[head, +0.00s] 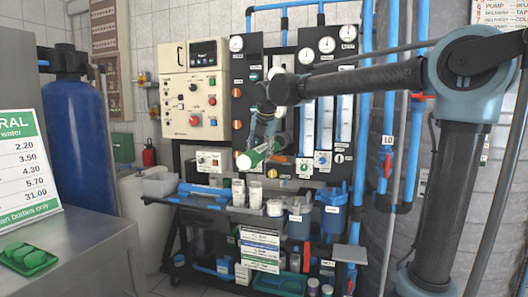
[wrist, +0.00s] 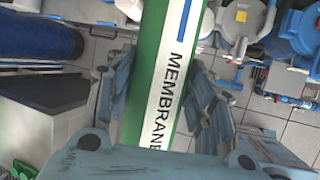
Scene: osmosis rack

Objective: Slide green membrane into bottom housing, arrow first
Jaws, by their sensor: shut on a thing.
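The green membrane (head: 262,153) is a green tube with a white label stripe. In the head view it is held in the air in front of the panel rack, tilted, with its pale round end toward the lower left. In the wrist view the membrane (wrist: 150,62) runs up and down between the fingers, showing the word MEMBRANE and a blue line; its far end is out of frame. My gripper (head: 268,132) is shut around it, with a finger on each side in the wrist view (wrist: 165,98). I cannot pick out the bottom housing in either view.
A cream control box (head: 195,92) and gauge panels stand behind. A metal counter (head: 75,250) is at the left front.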

